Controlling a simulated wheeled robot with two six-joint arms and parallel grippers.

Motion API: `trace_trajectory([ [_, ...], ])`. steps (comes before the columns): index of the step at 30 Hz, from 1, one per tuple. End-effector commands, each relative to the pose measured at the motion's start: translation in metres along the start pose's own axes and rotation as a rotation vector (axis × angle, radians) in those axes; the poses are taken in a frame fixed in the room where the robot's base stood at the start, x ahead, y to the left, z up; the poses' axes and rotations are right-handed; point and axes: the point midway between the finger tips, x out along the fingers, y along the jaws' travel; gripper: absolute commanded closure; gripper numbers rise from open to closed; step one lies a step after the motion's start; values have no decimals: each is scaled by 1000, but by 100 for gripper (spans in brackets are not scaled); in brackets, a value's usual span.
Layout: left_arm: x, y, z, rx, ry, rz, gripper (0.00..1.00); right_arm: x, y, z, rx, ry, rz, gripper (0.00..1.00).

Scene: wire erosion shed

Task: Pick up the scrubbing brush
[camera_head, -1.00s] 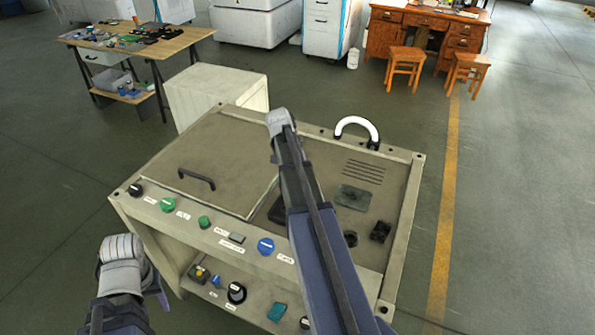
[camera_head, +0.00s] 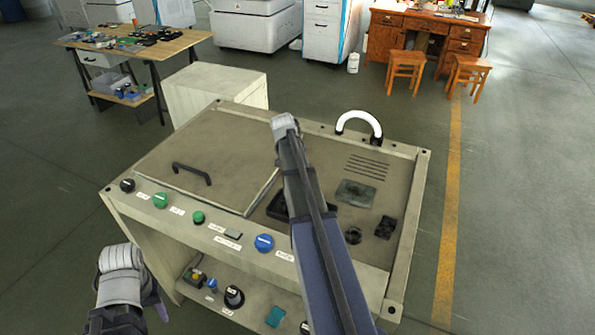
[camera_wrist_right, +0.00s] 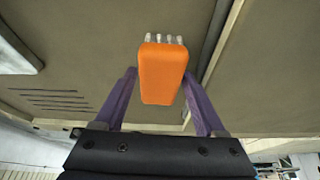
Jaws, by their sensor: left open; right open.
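The scrubbing brush (camera_wrist_right: 162,75) shows in the right wrist view as an orange block with pale bristle tufts at its far end. I cannot tell how high the fingers are above the surface. In the head view my right arm crosses the bench and hides the brush and that gripper. My left gripper (camera_head: 160,306) is at the lower left, off the bench's front left side, mostly hidden by its wrist; only a bit of purple finger shows.
The beige bench (camera_head: 213,133) has a lid with a black handle (camera_head: 192,172), front knobs and a white arched lamp (camera_head: 358,118). A dark green pad (camera_head: 355,192) and small black parts lie on its right side. A pale cabinet (camera_head: 214,88) stands behind. Floor at right is clear.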

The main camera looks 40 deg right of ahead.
Motion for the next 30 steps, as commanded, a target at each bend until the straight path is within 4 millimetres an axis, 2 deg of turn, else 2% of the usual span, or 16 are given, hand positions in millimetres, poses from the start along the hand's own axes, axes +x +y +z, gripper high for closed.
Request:
trace_trajectory([
  [21, 4, 0, 0, 0, 0, 0, 50, 4, 0, 2, 0, 0, 0, 28],
  [30, 3, 0, 0, 0, 0, 0, 50, 3, 0, 2, 0, 0, 0, 61],
])
